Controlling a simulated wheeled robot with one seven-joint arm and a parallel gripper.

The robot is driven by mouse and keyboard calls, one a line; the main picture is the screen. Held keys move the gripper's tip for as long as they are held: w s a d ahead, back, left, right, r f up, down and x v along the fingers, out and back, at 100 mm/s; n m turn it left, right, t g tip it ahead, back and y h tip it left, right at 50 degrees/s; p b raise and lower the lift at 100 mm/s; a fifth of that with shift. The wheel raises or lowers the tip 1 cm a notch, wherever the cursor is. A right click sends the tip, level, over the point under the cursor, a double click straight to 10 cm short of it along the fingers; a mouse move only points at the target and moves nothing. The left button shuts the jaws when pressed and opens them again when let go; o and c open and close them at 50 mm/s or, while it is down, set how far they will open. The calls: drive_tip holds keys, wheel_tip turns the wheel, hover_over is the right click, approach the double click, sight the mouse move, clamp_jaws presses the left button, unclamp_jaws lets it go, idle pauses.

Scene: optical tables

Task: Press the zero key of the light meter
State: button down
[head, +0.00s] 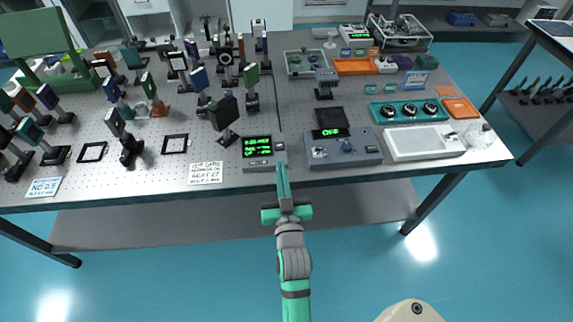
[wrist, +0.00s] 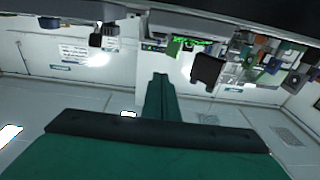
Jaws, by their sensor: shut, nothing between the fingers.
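The light meter appears to be the small grey box (head: 260,153) with a lit green display at the table's front edge. Small keys seem to sit below its display, but their labels are too small to read. My gripper (head: 281,168) is shut and empty, its fingers pointing at the meter's front right corner. I cannot tell whether the fingertips touch it. In the wrist view my shut green fingers (wrist: 160,78) point up toward the table edge, and green display text (wrist: 190,41) shows just beyond them; the zero key cannot be made out.
A white tray (head: 424,143) lies farther right. A printed card (head: 206,173) lies left of the meter. Several mounted optics crowd the table's left half. The floor in front is clear.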

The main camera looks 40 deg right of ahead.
hover_over(281, 158)
drive_tip(key=s, duration=0.1)
drive_tip(key=shift+s+a+r, duration=0.2)
drive_tip(key=shift+a+r, duration=0.15)
drive_tip(key=shift+r, duration=0.1)
drive_tip(key=f, duration=0.1)
drive_tip(key=w+f, duration=0.1)
drive_tip(key=f, duration=0.1)
drive_tip(key=shift+w+d, duration=0.2)
drive_tip(key=shift+d, duration=0.05)
drive_tip(key=shift+d+f, duration=0.2)
drive_tip(key=shift+f, duration=0.2)
drive_tip(key=shift+w+a, duration=0.1)
drive_tip(key=shift+a, duration=0.2)
drive_tip(key=shift+d+f, duration=0.15)
